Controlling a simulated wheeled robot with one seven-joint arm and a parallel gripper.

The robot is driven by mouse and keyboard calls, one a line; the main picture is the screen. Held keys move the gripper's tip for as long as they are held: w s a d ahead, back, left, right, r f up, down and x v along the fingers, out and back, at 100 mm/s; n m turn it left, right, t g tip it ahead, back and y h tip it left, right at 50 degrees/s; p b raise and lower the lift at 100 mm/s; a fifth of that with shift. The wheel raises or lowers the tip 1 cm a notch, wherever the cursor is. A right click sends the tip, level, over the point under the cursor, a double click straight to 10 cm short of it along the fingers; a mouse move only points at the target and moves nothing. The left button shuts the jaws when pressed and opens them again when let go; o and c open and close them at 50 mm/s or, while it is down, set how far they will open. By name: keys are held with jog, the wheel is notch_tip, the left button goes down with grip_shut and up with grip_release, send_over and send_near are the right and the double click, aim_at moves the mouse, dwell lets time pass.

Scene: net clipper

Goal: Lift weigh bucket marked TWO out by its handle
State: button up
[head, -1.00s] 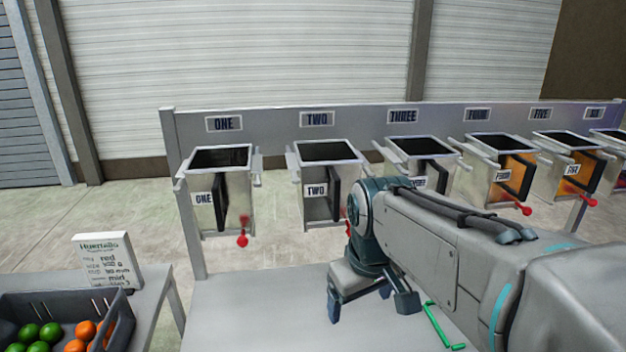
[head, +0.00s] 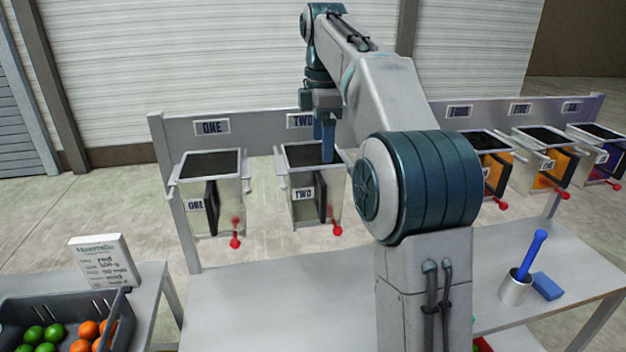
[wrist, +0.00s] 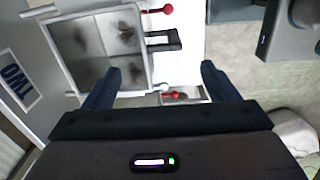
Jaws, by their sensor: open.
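Weigh bucket TWO (head: 303,213) is a metal box with an open top, hanging on the rack under the "TWO" sign. Its black handle (head: 321,195) stands out from its front face. My gripper (head: 327,150) is open and points down over the bucket's front right part. In the wrist view the bucket (wrist: 110,45) is seen from above, with dark patches inside. The black handle (wrist: 165,40) shows ahead of the gap between my spread fingers (wrist: 160,72). I cannot tell how high the fingertips are above the handle.
Bucket ONE (head: 212,205) hangs to the left; several others hang to the right. My arm hides bucket THREE. Red-knobbed levers (head: 337,230) stick out low in front. A crate of fruit (head: 118,312) and a notice (head: 100,262) stand on the left table.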

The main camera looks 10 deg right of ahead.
aim_at(320, 194)
jog(key=shift+w+f, duration=0.15)
jog(key=shift+f, duration=0.15)
notch_tip(320, 194, down, 8)
jog(key=shift+r+b, duration=0.15)
jog(key=shift+b, duration=0.45)
jog(key=f, duration=0.4)
jog(key=shift+s+a+f, duration=0.1)
jog(key=shift+s+a, duration=0.15)
jog(key=shift+s, duration=0.05)
jog(key=shift+w+f, duration=0.1)
jog(key=shift+f, duration=0.4)
jog(key=c, duration=1.4)
